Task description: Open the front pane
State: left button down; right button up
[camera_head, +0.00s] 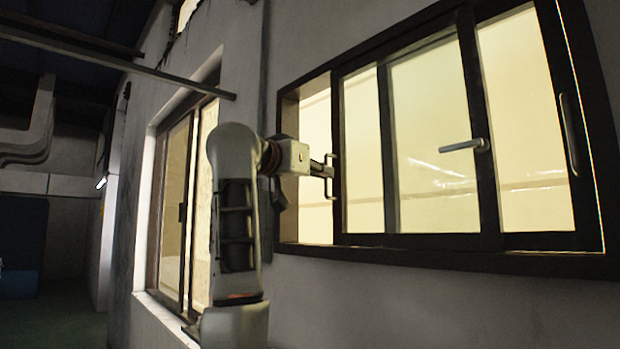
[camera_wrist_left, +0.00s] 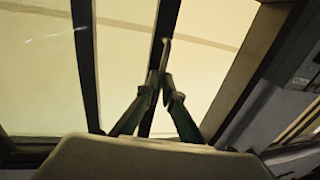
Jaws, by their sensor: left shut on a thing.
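The window (camera_head: 430,255) has dark-framed sliding panes in a pale wall. The front pane appears to be the one whose left upright (camera_head: 337,215) carries a slim handle (camera_head: 331,160). A gap (camera_head: 312,200) shows between this upright and the window's left jamb. My left gripper (camera_head: 328,170) is shut on the handle. In the left wrist view, my left gripper (camera_wrist_left: 160,83) has its fingertips together around the handle (camera_wrist_left: 165,52), in front of the dark upright. My right gripper is not in view.
Another window (camera_head: 175,210) is in the wall at left. A metal rail (camera_head: 120,65) crosses the upper left.

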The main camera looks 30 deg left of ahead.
aim_at(356, 172)
pick_arm(q)
jog(key=d, duration=0.2)
jog(key=s+d, duration=0.2)
jog(key=d, duration=0.1)
jog(key=shift+s+d+b, duration=0.15)
jog(key=shift+d+b, duration=0.15)
jog(key=shift+b, duration=0.1)
jog(key=c, duration=2.2)
grip_release()
jog(key=shift+s, duration=0.1)
jog(key=s, duration=0.4)
jog(key=s+a, duration=0.1)
jog(key=s, duration=0.2)
jog(key=s+a, duration=0.1)
jog(key=s, duration=0.3)
jog(key=shift+s+a, duration=0.15)
jog(key=shift+s, duration=0.2)
